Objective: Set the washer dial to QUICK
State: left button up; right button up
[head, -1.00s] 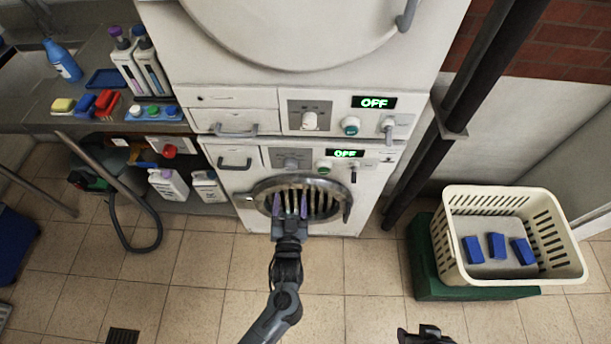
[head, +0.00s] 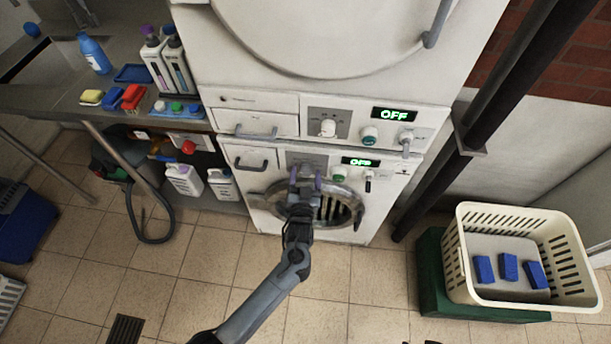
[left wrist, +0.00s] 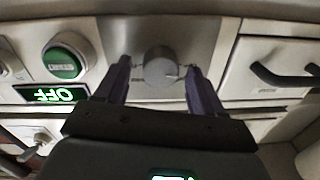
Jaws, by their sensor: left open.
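The lower machine's dial (left wrist: 160,68) is a grey round knob on a grey plate in the left wrist view. My left gripper (left wrist: 157,75) is open, with one dark purple finger on each side of the dial. I cannot tell whether the fingers touch it. In the head view my left gripper (head: 305,177) is at the lower panel and partly covers the dial. The lower display (head: 360,162) reads OFF in green. The dial's labels are too small to read.
A green button (left wrist: 65,58) is beside the dial, and a drawer handle (left wrist: 285,76) is on its other side. The upper machine has its own white dial (head: 328,128) and OFF display (head: 394,114). A cream basket (head: 462,262) stands at the right. Open floor lies in front.

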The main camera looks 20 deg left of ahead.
pick_arm(q)
jog(key=c, duration=1.1)
jog(key=shift+o, duration=0.2)
jog(key=shift+m, duration=0.3)
jog(key=m+p, duration=0.1)
jog(key=m, duration=0.2)
jog(key=m+p, duration=0.1)
jog(key=m, duration=0.3)
jog(key=m+p, duration=0.1)
jog(key=m, duration=0.3)
jog(key=shift+f+m+t+h+p, duration=0.1)
jog(key=shift+m+t+h+p, duration=0.35)
jog(key=shift+m, duration=1.85)
